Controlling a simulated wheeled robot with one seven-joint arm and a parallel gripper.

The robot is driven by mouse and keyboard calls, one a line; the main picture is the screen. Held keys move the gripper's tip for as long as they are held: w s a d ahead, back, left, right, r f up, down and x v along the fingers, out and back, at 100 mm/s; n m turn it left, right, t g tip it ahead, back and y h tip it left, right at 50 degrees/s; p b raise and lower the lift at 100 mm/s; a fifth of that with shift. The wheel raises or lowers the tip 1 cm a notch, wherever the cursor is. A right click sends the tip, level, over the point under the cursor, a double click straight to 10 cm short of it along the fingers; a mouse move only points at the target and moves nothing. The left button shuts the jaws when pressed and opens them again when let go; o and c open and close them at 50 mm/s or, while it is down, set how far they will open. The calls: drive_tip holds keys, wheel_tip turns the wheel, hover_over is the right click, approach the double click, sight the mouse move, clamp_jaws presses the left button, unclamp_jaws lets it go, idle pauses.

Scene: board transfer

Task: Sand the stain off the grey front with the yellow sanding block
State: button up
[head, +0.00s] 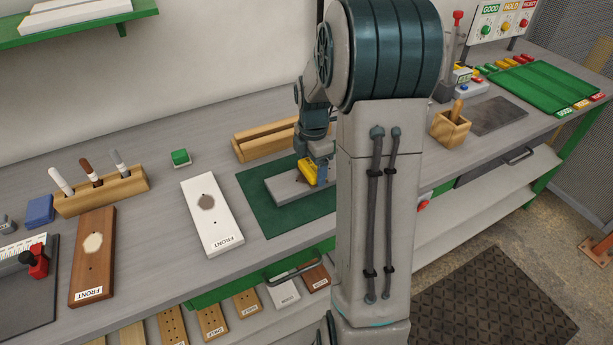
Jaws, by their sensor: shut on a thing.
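The grey front (284,188) lies flat on a dark green mat (257,214) on the bench. The yellow sanding block (308,173) is at the right part of the grey front, and my gripper (318,158) is shut on it from above. Whether the block touches the surface I cannot tell for sure. No stain shows on the visible left part of the grey front. Its right part is hidden behind my arm and the block.
A white front (223,230) with a brown patch and a brown front (91,268) with a pale patch lie to the left. A wooden box (451,131) stands right of my arm.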

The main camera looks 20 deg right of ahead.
drive_tip(key=shift+d, duration=0.3)
drive_tip(key=shift+r+p, duration=2.7)
drive_tip(key=shift+r, duration=0.85)
drive_tip(key=shift+f, duration=0.15)
drive_tip(key=shift+f+b, duration=2.2)
drive_tip(key=shift+f, duration=0.85)
drive_tip(key=shift+f, duration=0.4)
